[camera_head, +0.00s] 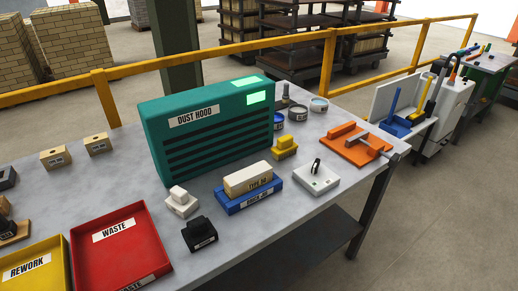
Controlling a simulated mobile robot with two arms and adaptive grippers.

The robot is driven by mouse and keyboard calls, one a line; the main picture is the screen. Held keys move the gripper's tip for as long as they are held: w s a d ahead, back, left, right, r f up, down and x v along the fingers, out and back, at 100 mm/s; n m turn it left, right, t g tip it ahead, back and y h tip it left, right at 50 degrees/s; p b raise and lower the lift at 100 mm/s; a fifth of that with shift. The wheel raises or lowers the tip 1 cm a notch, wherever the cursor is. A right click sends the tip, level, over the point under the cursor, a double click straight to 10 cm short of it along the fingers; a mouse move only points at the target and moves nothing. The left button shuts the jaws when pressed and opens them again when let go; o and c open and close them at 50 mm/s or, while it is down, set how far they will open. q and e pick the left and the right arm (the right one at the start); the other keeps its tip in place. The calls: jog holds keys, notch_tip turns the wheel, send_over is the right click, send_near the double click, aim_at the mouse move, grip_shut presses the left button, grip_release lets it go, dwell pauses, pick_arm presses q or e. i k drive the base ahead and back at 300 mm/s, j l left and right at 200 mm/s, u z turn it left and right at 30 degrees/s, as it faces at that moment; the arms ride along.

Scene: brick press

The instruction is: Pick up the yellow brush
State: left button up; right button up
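A yellow block with a raised top (285,147), the likeliest yellow brush, sits on the grey table (330,205). It is right of the green dust hood (205,125) and behind the cream brick (247,179), which rests on a blue base (247,200). A white piece (181,202) and a black piece (199,234) of similar shape stand nearer the front. Bristles cannot be made out on any of them. Neither of my grippers is in view.
A white box with a black knob (316,177) and an orange fixture (356,146) are to the right. Small round tins (298,113) stand behind the yellow block. Red waste (121,249) and yellow rework (38,268) trays are at front left. A yellow rail (225,51) runs behind.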

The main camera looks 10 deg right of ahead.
aim_at(286, 147)
jog(key=i+l+u, duration=0.1)
jog(key=l+u, duration=0.5)
jog(key=u, duration=0.15)
jog(key=l+u, duration=0.35)
